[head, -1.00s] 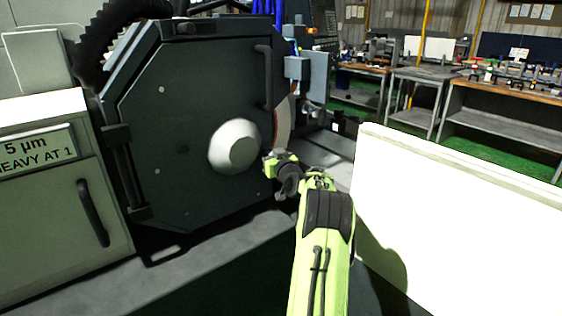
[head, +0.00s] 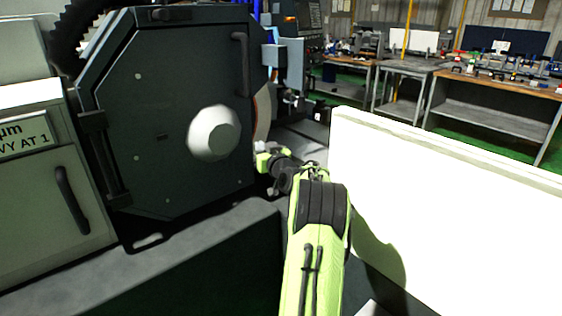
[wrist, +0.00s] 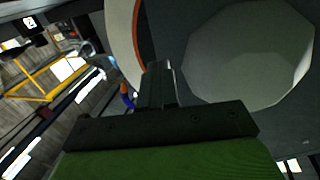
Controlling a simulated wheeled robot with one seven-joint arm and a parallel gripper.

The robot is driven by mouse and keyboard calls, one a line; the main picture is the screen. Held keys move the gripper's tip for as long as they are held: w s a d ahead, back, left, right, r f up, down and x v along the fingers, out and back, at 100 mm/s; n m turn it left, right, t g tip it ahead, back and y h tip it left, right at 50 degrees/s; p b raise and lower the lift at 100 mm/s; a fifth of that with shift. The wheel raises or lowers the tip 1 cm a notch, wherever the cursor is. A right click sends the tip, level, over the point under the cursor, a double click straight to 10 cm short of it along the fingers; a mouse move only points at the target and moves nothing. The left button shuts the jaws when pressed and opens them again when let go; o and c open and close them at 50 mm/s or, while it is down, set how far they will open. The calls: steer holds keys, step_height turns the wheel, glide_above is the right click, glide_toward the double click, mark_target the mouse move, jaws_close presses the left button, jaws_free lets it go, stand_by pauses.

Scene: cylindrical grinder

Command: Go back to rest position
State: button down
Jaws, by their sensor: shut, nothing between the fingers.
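My green arm reaches forward from the bottom of the head view. My gripper shows in the wrist view (wrist: 158,85), with its dark fingers together and nothing between them. In the head view, the arm's end lies low and right of the white domed hub (head: 213,133) on the dark machine door (head: 165,95). The hub also fills the upper right of the wrist view (wrist: 250,55), apart from the fingers. The fingers themselves are too small to make out in the head view.
A white panel (head: 440,205) stands close on the arm's right. A grey-green cabinet (head: 55,190) with a handle is at left. A grinding wheel edge (head: 263,110) shows beside the door. Workbenches (head: 495,85) stand at the back right. A grey ledge (head: 215,225) runs below the door.

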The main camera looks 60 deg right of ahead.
steer(key=s+a, duration=0.2)
steer(key=s, duration=0.5)
steer(key=shift+s, duration=0.1)
